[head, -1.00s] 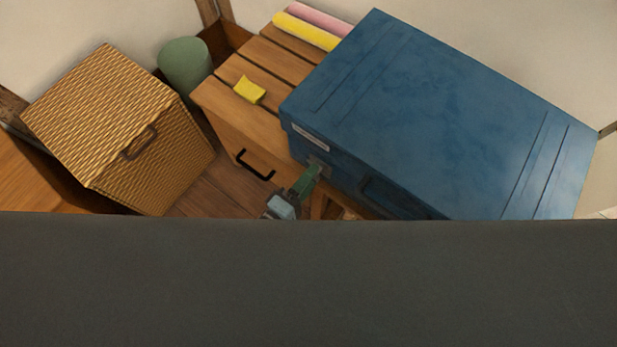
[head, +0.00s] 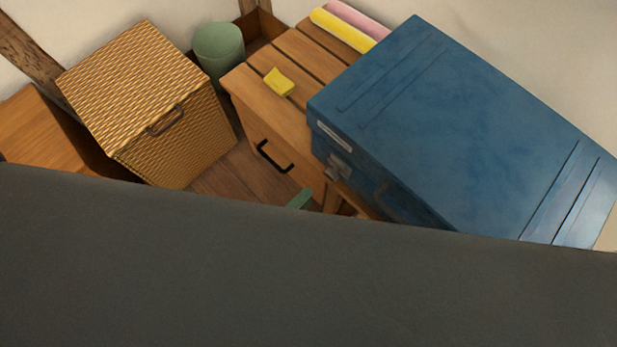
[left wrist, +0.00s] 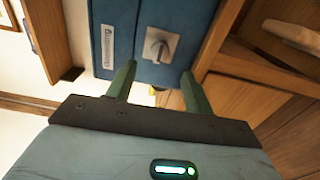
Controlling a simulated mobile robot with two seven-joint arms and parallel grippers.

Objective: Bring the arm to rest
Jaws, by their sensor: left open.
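My left gripper shows in the head view only as a green finger (head: 299,199), just above the edge of a dark grey shape that hides the rest of it. In the left wrist view my left gripper (left wrist: 158,70) has its two green fingers spread wide apart with nothing held between them. Beyond the fingers is the front of a blue case (left wrist: 118,14) with a grey metal latch (left wrist: 160,46). The fingers look apart from the latch. My right gripper is not in view.
The blue case (head: 440,110) lies on a slatted wooden cabinet (head: 249,92) with a black handle. A yellow block (head: 279,82) and yellow and pink rolls (head: 343,29) sit on it. A wicker box (head: 135,90) and green bin (head: 218,48) stand left. Wooden floor shows between.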

